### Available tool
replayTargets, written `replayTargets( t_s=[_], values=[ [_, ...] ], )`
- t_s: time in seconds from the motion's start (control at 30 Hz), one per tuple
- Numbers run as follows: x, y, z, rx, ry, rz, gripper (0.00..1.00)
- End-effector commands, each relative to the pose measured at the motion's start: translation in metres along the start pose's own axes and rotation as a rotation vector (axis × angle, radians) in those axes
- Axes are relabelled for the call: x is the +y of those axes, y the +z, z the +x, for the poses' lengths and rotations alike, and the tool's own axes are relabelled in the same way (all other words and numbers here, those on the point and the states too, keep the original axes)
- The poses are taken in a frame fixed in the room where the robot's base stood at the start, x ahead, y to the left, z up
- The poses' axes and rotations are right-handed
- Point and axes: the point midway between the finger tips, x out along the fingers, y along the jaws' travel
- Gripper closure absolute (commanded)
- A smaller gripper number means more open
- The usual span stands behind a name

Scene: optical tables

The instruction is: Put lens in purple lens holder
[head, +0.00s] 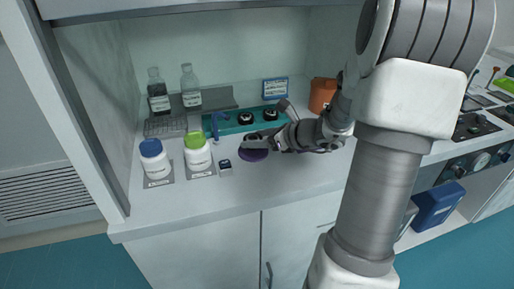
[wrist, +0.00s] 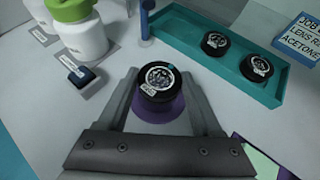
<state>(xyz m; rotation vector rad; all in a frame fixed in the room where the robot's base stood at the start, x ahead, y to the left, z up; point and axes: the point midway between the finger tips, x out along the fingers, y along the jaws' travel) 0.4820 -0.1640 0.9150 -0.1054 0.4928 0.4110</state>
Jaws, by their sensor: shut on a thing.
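My gripper (head: 258,143) reaches in from the right over the bench; its two grey fingers also show in the wrist view (wrist: 160,92). It is shut on a round black lens (wrist: 157,76) with a white label, held between the fingertips. The purple lens holder (wrist: 168,112) is directly below and behind the lens in the wrist view, partly covered by it. In the head view the purple holder (head: 252,156) shows as a disc on the bench under the gripper. I cannot tell whether the lens touches the holder.
A teal tray (head: 232,128) behind holds two more black lenses (wrist: 214,42) (wrist: 257,67). A blue post (head: 216,126) stands at its left. White bottles with green (head: 197,155) and blue (head: 154,160) caps and a small dark block (head: 225,164) stand left. An orange container (head: 322,95) is behind right.

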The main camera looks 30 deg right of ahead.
Motion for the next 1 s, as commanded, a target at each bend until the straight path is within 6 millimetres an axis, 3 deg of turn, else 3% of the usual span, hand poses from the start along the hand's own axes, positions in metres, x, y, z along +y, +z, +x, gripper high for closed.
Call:
replayTargets(
  t_s=[0.1,0.5,0.53,0.6,0.7,1.0],
  values=[
    [-0.001,-0.019,0.01,0.0,0.0,0.004,0.9],
    [0.0,-0.023,0.012,-0.001,0.0,0.0,0.9],
    [0.0,-0.022,0.012,0.0,0.0,0.0,0.3],
    [0.0,-0.022,0.011,0.0,0.0,0.0,0.17],
    [0.0,-0.022,0.011,0.0,0.0,0.0,0.04],
    [0.0,-0.02,0.01,0.0,0.0,0.001,0.04]
  ],
)
